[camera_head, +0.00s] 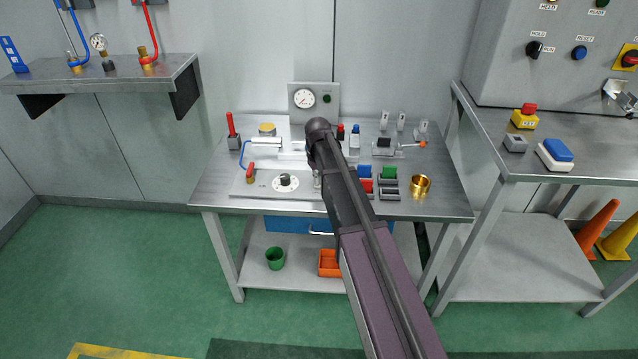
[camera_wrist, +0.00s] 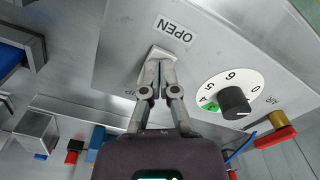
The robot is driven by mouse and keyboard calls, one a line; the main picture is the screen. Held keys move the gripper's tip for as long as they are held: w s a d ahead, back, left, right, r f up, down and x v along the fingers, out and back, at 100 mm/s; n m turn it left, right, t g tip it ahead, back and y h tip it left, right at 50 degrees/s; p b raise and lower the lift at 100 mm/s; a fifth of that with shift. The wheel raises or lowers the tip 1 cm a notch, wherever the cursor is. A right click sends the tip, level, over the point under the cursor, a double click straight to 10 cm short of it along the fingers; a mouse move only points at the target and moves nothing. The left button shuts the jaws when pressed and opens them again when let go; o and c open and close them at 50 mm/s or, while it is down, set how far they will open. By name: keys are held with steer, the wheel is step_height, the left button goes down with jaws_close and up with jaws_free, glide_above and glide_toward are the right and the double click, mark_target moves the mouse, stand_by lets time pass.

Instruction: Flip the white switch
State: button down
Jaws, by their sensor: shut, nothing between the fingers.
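A pale, off-white switch-like piece (camera_wrist: 158,51) sits on the grey panel (camera_wrist: 125,62) below a label reading OPEN, in the wrist view. My gripper (camera_wrist: 158,76) is shut and empty, its fingertips right at this piece and covering part of it. I cannot tell whether they touch it or which way it is tipped. In the head view the panel (camera_head: 250,187) lies at the front left of the bench, and my arm hides its right part and most of the gripper.
A black dial knob (camera_wrist: 234,102) with a numbered white face stands beside my fingers, with a red-handled brass valve (camera_wrist: 274,134) beyond. Blue, red and green bins (camera_head: 389,172) and a brass ring (camera_head: 420,186) lie right of my arm. A gauge box (camera_head: 305,98) stands behind.

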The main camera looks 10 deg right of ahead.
steer(key=shift+r, duration=0.1)
steer(key=shift+r+p, duration=3.45)
steer(key=shift+p, duration=0.1)
steer(key=s+r+m+p, duration=0.1)
steer(key=s+r+p, duration=0.2)
steer(key=s, duration=0.9)
steer(key=s+r+m+p, duration=0.2)
steer(key=s+r+p, duration=0.2)
steer(key=s, duration=0.9)
steer(key=shift+d+r, duration=0.3)
